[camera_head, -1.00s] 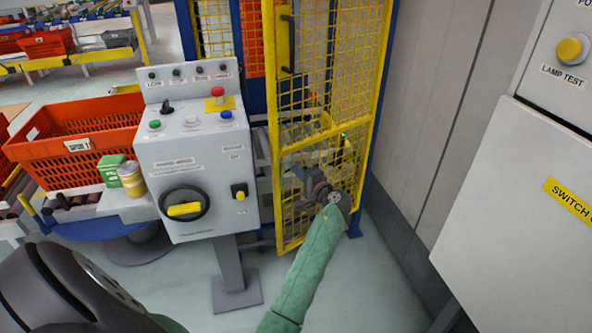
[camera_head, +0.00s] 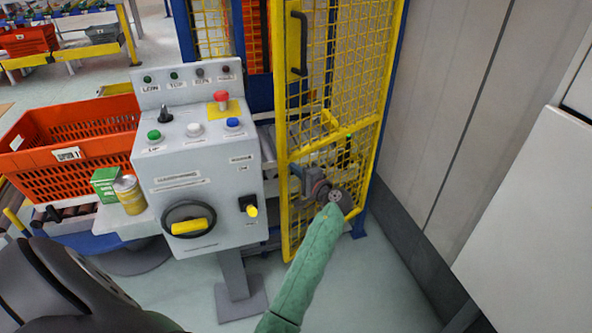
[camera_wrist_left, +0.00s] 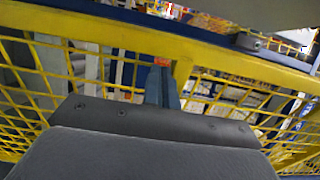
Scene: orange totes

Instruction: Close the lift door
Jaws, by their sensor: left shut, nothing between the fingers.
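The lift door (camera_head: 283,110) is a yellow-framed mesh panel with a black handle (camera_head: 298,42) high on its left side. It stands at an angle to the blue post on its right, and its left edge seems to stand forward of the lift frame; how wide the gap is, I cannot tell. My left gripper (camera_head: 300,172) is at the lower part of the door, below the handle. In the left wrist view its shut, empty fingers (camera_wrist_left: 161,82) are close to the yellow bar (camera_wrist_left: 184,72) and mesh; contact is unclear. My right gripper is not in view.
A grey control pedestal (camera_head: 200,165) with buttons and a yellow-handled switch stands just left of the door. An orange tote (camera_head: 70,160), a green box (camera_head: 107,184) and a yellow can (camera_head: 129,194) are further left. A grey wall (camera_head: 450,100) and white cabinet (camera_head: 535,200) bound the right.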

